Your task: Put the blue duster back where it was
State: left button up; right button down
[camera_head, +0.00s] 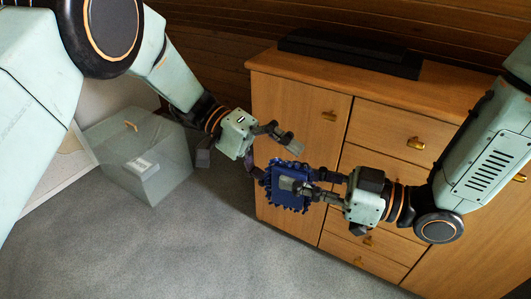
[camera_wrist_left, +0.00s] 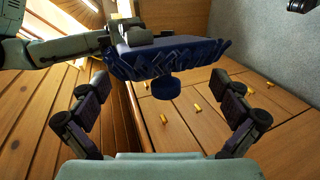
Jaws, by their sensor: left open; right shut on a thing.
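The blue duster (camera_head: 287,194) has a dark fringed edge and is held in the air in front of the wooden cabinet. My right gripper (camera_head: 309,190) is shut on it from the right. My left gripper (camera_head: 247,154) is open and empty, just up and left of the duster. In the left wrist view the duster (camera_wrist_left: 165,57) is ahead of the open left fingers (camera_wrist_left: 168,118), with a round blue knob (camera_wrist_left: 166,87) below its fringe, toward the gap between the fingers. The fingers do not visibly touch it. Part of the duster is hidden by the right gripper.
The wooden cabinet (camera_head: 300,110) has doors and drawers with brass handles, and a black flat object (camera_head: 350,52) lies on top. A translucent bin (camera_head: 135,155) with a label stands on the grey carpet at left. The carpet (camera_head: 200,260) in front is clear.

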pick_arm(q)
jog(key=shift+s+d+f, duration=0.25)
jog(key=shift+s+d, duration=0.1)
jog(key=shift+d, duration=0.2)
jog(key=shift+c, duration=0.3)
